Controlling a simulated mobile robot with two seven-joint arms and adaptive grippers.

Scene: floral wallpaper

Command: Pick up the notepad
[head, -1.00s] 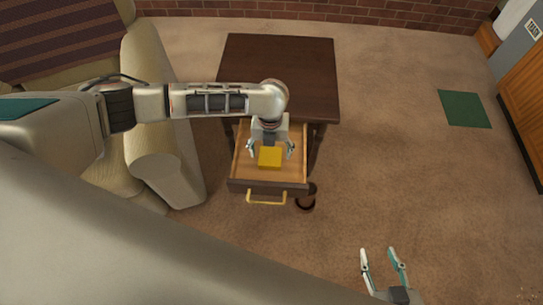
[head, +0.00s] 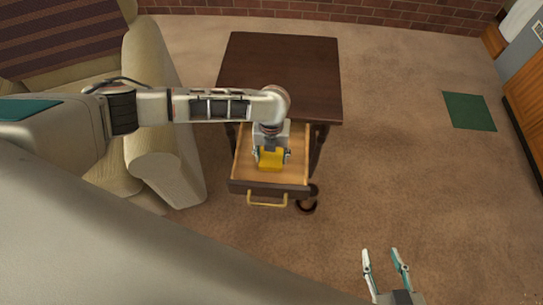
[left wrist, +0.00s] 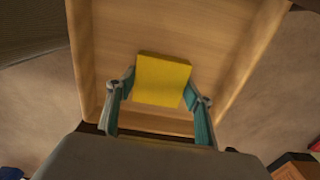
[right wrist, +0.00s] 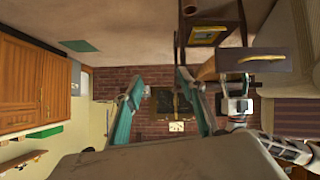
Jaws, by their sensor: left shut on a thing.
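The yellow notepad (head: 271,160) is at the open wooden drawer (head: 242,176) of the dark side table (head: 280,75). My left gripper (head: 271,157) reaches down at the drawer with its fingers on either side of the notepad, shut on it. In the left wrist view the notepad (left wrist: 162,80) lies between the two teal-padded fingertips, with the light wood drawer bottom (left wrist: 120,40) behind it. I cannot tell whether the notepad touches the drawer bottom. My right gripper (head: 382,252) is open and empty above the carpet at lower right.
A beige armchair (head: 165,130) stands left of the table. A brown round object (head: 307,204) is on the floor beside the drawer front. A green mat (head: 469,111) and a wooden cabinet (head: 530,95) are at right. The carpet between is clear.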

